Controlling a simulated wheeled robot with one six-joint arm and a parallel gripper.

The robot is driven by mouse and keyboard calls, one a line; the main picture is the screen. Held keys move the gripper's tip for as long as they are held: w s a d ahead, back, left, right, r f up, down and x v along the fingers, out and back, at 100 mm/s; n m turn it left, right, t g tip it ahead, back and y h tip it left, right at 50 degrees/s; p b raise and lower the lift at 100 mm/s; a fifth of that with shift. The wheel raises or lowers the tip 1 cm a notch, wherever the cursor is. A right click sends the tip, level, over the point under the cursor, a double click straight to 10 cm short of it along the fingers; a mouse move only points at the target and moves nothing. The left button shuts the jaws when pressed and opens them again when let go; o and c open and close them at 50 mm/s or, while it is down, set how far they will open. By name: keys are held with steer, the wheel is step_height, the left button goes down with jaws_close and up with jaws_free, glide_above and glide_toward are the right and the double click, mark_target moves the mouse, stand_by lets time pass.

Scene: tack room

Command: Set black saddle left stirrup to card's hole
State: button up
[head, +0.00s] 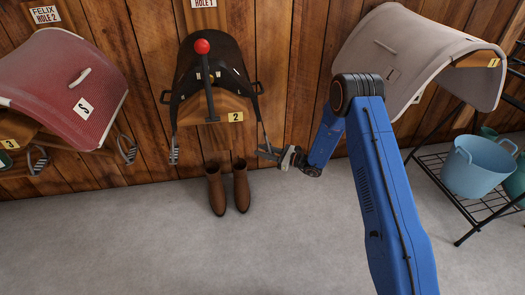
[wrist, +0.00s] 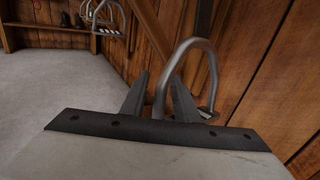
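The black saddle (head: 222,52) sits on a wooden wall rack with a yellow "2" plate (head: 235,117). Its stirrup on the picture's left (head: 174,155) hangs free. The stirrup on the right (head: 266,151) is at my gripper (head: 287,157). In the wrist view, one leg of this metal stirrup (wrist: 209,62) stands between my gripper's two fingers (wrist: 158,78). The fingers look apart, with a gap beside that leg. A card reading "HOLE 1" (head: 204,3) is above the saddle, its top cut off. The strap holes are too small to make out.
Brown boots (head: 241,190) stand below the saddle. A red saddle (head: 62,85) is left, under a "FELIX HOLE 2" card (head: 45,14). A pale saddle (head: 405,50) is right, above a blue bucket (head: 476,168) on a rack. A red ball (head: 202,46) on a dark post stands before the black saddle. Front floor is clear.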

steer(key=shift+r, duration=0.1)
steer(key=v, duration=1.7)
steer(key=shift+d, duration=0.15)
steer(key=s+d+r+n+g+h, duration=0.1)
steer(key=s+r+n+g+h, duration=0.85)
steer(key=s+r, duration=1.45)
steer(key=s+d+r+n+t+h, duration=0.4)
steer(key=s+d+n, duration=0.1)
steer(key=s+d, duration=0.5)
steer(key=s+d+r+n+t+h, duration=0.3)
steer(key=s+d, duration=0.7)
steer(key=s, duration=0.4)
step_height(320, 180, up, 3)
steer(key=n+t, duration=0.1)
steer(key=n, duration=0.2)
steer(key=shift+f+t+h, duration=0.25)
steer(key=shift+t+h, duration=0.1)
